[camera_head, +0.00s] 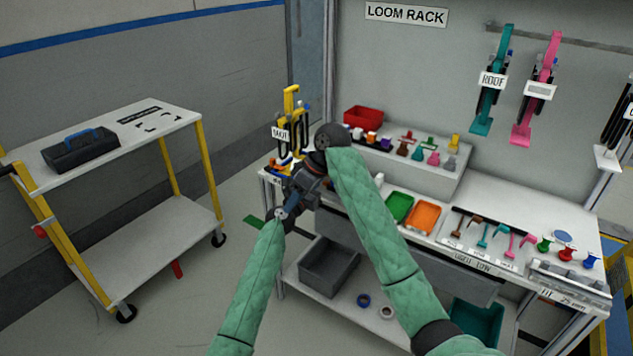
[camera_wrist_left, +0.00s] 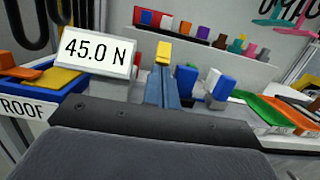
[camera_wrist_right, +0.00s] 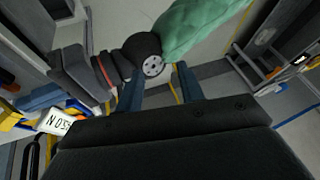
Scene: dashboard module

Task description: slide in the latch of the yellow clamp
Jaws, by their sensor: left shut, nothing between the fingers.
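The yellow clamp (camera_head: 291,100) stands upright at the left end of the workbench, with dark bars and a white sign (camera_head: 281,133) at its lower part. In the left wrist view, dark bars (camera_wrist_left: 62,12) show beside a sign reading 45.0 N (camera_wrist_left: 95,50). The latch cannot be made out. My left gripper (camera_wrist_left: 163,85) is shut and empty; a small yellow block (camera_wrist_left: 163,52) shows just past its tips, contact unclear. My right gripper (camera_head: 291,204) points down beside my left wrist. In the right wrist view its fingers (camera_wrist_right: 158,85) are apart, with my left arm beyond them.
Red bin (camera_head: 364,118), green tray (camera_head: 399,207) and orange tray (camera_head: 424,216) are on the bench among several small coloured parts. A teal clamp (camera_head: 492,85) and a pink clamp (camera_head: 538,90) hang on the rack. My arms are close together.

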